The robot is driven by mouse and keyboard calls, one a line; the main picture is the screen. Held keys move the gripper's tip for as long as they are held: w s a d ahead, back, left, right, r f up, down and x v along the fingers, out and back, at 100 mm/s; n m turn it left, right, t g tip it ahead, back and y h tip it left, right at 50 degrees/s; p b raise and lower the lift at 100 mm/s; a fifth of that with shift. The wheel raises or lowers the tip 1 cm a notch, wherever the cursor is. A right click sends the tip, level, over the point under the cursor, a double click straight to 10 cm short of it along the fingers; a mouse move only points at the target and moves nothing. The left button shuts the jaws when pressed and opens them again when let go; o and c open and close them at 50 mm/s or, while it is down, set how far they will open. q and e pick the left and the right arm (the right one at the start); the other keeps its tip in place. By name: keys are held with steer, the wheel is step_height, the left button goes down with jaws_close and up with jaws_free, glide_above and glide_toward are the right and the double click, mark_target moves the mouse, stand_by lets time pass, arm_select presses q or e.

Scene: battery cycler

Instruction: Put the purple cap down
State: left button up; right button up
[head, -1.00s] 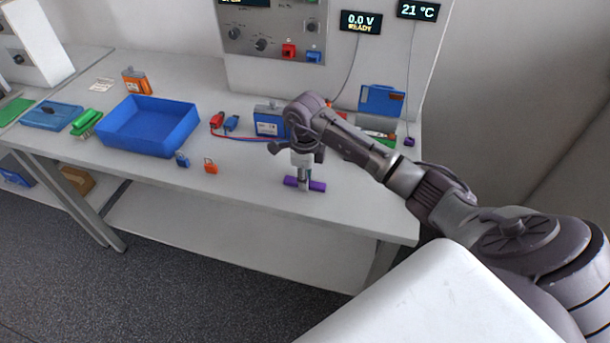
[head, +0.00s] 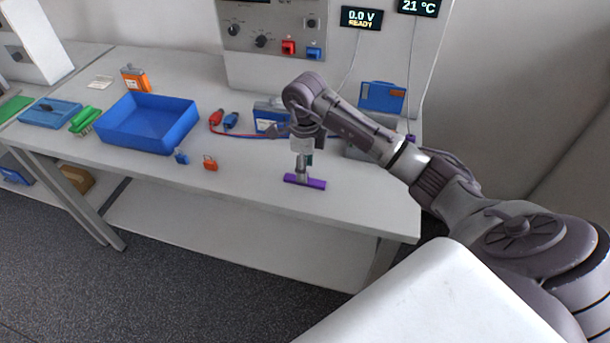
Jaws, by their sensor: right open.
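The purple cap (head: 316,184) is a long bar lying flat on the white bench top near its front edge. My right gripper (head: 302,172) points down at the cap, with its fingertips at or just above the cap's middle. It is open. I cannot tell whether a finger still touches the cap. My left gripper is not in view.
A blue tray (head: 148,144) stands to the left on the bench (head: 250,187). A small blue cap (head: 181,157) and an orange one (head: 210,163) lie between. Red and blue clips (head: 216,118), a blue battery (head: 268,115) and the cycler panel (head: 262,28) are behind.

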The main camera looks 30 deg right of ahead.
step_height(320, 180, up, 9)
steer(key=b, duration=0.1)
steer(key=shift+f, duration=0.15)
stand_by(0.4)
